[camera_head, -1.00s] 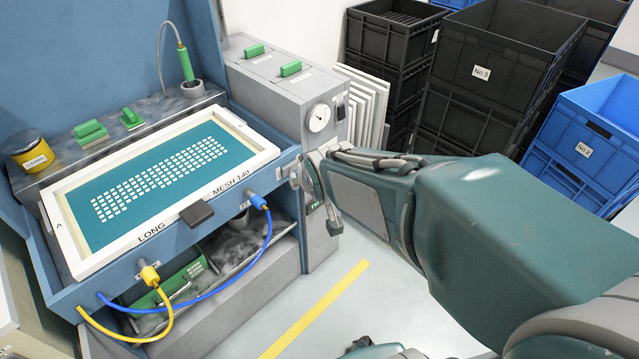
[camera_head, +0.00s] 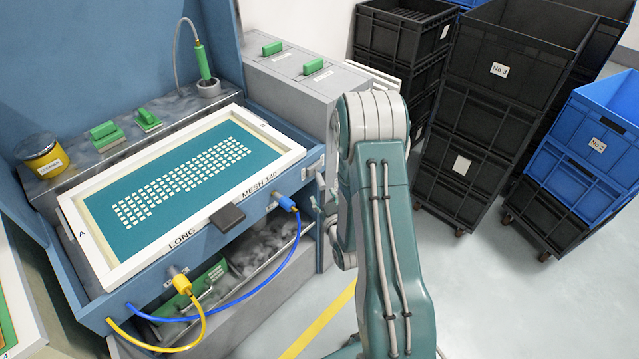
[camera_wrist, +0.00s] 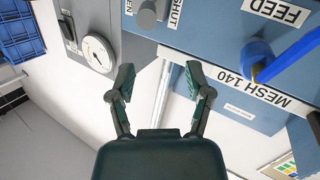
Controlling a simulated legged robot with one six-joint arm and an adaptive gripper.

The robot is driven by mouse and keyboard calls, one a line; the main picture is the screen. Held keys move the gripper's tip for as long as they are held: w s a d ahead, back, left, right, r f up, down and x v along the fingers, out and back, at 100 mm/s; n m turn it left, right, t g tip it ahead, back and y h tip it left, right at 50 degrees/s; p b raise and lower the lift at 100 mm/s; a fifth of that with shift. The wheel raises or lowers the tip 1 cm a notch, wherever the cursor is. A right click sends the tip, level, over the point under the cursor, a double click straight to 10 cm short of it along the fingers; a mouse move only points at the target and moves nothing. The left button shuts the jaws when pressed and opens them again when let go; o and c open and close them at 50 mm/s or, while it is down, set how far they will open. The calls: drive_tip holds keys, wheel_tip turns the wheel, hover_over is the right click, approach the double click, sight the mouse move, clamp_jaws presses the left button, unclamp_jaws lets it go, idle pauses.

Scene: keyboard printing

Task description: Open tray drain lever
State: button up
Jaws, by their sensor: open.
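In the wrist view a small grey knob-like lever (camera_wrist: 147,16) sticks out of the blue panel at the top, between labels ending in "EN" and reading "SHUT". My gripper (camera_wrist: 160,78) is open and empty. Its two dark fingers point up toward the panel, below the lever in the picture and apart from it.
A blue hose plug (camera_wrist: 258,52) sits beside the "FEED" label, right of the lever. A pressure gauge (camera_wrist: 98,53) is at the left. Yellow (camera_head: 181,284) and blue hoses loop below the press front.

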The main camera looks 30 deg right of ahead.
sight(323, 188)
wheel_tip(323, 188, down, 3)
drive_tip(key=s+t, duration=0.1)
drive_tip(key=s, duration=0.2)
drive_tip(key=shift+m+h, duration=0.3)
drive_tip(key=w+d, duration=0.1)
drive_tip(key=w, duration=0.2)
drive_tip(key=w+d, duration=0.1)
drive_tip(key=w, duration=0.3)
drive_tip(key=w+d, duration=0.1)
drive_tip(key=w, duration=0.2)
drive_tip(key=shift+w, duration=0.2)
drive_tip(key=shift+w+d, duration=0.15)
drive_tip(key=shift+w, duration=0.15)
clamp_jaws()
